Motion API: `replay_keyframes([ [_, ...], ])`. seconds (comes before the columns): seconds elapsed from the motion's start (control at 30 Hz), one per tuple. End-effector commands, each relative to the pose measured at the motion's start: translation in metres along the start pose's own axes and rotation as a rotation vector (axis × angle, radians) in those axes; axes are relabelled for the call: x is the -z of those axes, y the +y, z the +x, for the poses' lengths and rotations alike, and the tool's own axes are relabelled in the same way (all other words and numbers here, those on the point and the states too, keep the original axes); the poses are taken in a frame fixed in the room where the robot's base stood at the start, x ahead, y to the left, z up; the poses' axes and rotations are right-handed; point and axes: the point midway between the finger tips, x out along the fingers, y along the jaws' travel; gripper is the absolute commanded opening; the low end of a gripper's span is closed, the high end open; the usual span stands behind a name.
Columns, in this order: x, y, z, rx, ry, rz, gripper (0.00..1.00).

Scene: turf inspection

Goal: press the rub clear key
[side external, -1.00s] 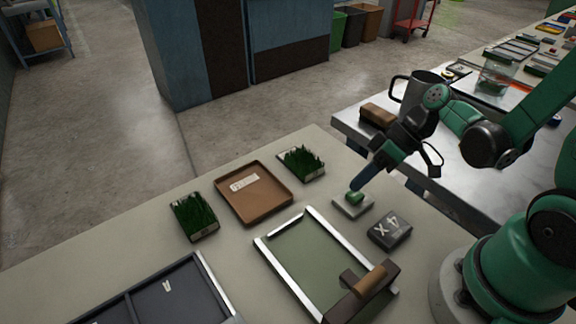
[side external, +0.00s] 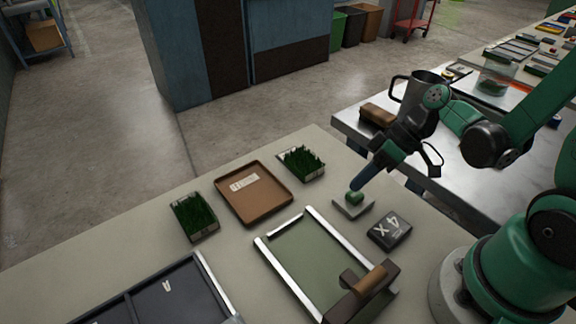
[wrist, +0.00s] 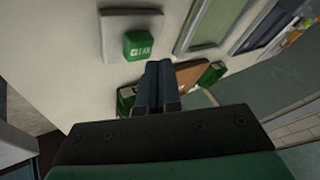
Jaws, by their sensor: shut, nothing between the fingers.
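The green clear key (side external: 354,198) is a small block on a pale square plate (side external: 366,207) on the table. In the wrist view the key (wrist: 139,46) shows white lettering, partly legible as "CLEAR". My gripper (side external: 357,186) points down at the key from the upper right, its dark blue fingers together and empty. In the wrist view the fingertips (wrist: 158,68) appear just below the key in the picture. I cannot tell whether they touch it. The key's top looks raised above its plate.
A dark block marked "4X" (side external: 390,230) sits close to the plate. A framed green panel (side external: 316,251) with a brown-handled slider (side external: 366,282) lies in front. A brown tray (side external: 272,207) and two turf pieces (side external: 194,216) (side external: 301,162) are at left. A dark divided tray (side external: 112,314) is front left.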

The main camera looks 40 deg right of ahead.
Motion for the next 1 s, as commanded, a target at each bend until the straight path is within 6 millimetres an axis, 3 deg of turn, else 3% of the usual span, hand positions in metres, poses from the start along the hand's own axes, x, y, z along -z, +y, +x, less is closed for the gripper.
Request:
replay_keyframes([
  [0.67,0.0,0.0,-0.001,0.0,0.0,0.0,0.0],
  [1.0,0.013,-0.013,-0.025,0.0,0.0,0.0,0.0],
])
